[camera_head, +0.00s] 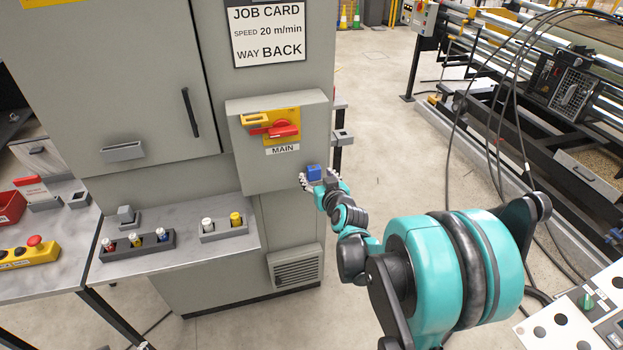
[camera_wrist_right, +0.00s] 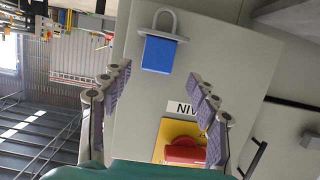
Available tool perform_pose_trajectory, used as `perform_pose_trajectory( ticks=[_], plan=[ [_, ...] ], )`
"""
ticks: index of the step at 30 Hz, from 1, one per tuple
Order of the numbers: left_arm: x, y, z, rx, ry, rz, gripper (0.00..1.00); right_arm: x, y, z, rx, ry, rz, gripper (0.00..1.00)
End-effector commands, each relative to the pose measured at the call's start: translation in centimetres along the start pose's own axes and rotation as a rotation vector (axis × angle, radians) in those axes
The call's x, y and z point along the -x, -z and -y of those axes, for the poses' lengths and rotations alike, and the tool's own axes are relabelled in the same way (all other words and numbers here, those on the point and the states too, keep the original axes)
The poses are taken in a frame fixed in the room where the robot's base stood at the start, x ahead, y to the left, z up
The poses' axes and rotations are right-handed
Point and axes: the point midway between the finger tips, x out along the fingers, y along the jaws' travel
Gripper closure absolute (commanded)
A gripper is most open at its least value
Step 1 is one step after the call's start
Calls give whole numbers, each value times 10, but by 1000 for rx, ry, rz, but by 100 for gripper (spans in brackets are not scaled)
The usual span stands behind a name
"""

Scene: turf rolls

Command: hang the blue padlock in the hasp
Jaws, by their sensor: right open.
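The blue padlock (camera_head: 314,172) is at the lower right of the grey box on the cabinet front, under the MAIN label. In the right wrist view the padlock (camera_wrist_right: 158,55) shows a blue body, with a grey shackle (camera_wrist_right: 168,16) on the side away from the label. A flat grey plate (camera_wrist_right: 172,36) crosses between body and shackle; I cannot tell whether it is the hasp. My right gripper (camera_head: 320,182) is open at the padlock. In the wrist view its fingers (camera_wrist_right: 164,88) stand wide apart, with the padlock past their tips. My left gripper is out of view.
A red switch handle (camera_head: 284,130) on a yellow plate is above the MAIN label (camera_head: 282,150). A grey bracket (camera_head: 343,137) sticks out at the cabinet's right. The bench (camera_head: 190,243) at left holds small racks. Open floor lies right of the cabinet.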

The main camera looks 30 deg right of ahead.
Motion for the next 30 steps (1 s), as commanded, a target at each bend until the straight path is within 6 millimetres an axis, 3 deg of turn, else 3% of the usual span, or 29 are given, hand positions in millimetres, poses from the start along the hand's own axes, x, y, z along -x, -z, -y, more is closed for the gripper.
perform_pose_trajectory(
  ticks=[8, 12, 20, 21, 23, 27, 30],
  plan=[
    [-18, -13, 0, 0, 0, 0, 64, -39, -15, -5, 0, 1, 1, 40],
    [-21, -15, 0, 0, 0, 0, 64, -56, -13, -5, 0, 2, 2, 40],
    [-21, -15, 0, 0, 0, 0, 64, -59, -11, -5, 0, 1, 2, 40],
    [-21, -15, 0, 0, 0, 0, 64, -59, -11, -5, 0, 2, 2, 42],
    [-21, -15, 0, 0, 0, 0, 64, -59, -11, -5, 0, 2, 2, 58],
    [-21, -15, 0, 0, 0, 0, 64, -59, -11, -5, 0, 2, 2, 95],
    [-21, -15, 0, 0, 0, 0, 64, -59, -11, -5, 0, 2, 2, 97]
  ],
)
